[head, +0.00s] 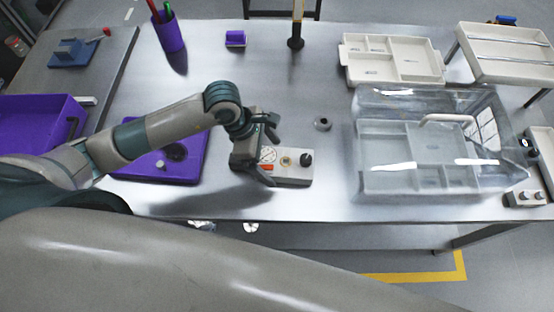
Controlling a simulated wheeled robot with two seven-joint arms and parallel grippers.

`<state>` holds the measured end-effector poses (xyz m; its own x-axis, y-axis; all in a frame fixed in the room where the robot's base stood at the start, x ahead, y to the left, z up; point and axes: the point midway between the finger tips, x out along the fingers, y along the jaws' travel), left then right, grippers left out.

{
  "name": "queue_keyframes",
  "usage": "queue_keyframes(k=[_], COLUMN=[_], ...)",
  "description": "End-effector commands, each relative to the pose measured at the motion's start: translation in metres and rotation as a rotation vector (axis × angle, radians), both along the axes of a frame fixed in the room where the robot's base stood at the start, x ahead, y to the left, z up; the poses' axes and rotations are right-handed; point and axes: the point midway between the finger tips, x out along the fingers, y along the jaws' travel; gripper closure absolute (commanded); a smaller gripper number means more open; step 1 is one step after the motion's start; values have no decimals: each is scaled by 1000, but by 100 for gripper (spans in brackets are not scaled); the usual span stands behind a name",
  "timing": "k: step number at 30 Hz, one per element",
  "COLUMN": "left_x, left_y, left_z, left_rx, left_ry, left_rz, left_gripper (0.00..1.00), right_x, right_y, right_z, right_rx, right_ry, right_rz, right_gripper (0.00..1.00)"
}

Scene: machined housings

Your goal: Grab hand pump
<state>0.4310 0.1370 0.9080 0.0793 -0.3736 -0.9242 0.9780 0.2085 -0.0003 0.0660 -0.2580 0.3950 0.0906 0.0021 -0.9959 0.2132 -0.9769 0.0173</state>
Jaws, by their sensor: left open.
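A pale unit (292,178) with round dials and a black knob (306,159) lies near the table's front edge, right beside my left gripper. I cannot tell for sure whether it is the hand pump. My left gripper (270,154) is open over the unit's left end, and hides part of it. I cannot tell whether the fingers touch it. My right gripper is not in view.
A clear lidded box (372,180) stands on the table (225,75) at right. Behind it is a beige divided tray (437,80). A purple plate (198,140) lies left under my arm.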

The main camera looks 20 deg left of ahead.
Motion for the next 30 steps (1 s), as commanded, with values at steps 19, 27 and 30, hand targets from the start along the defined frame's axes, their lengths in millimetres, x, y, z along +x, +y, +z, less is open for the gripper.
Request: queue_keyframes(k=[19,27,30], left_x=[2,2,2], left_y=[-8,-8,-9], left_z=[-21,-20,-20], left_rx=[-1,-1,-2], left_ry=[-1,-1,-2], left_rz=[-1,-1,-1], left_gripper=[8,53,65], right_x=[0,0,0], right_y=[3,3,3], right_z=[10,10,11], right_rx=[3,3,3], right_ry=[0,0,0], right_rz=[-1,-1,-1], right_gripper=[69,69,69])
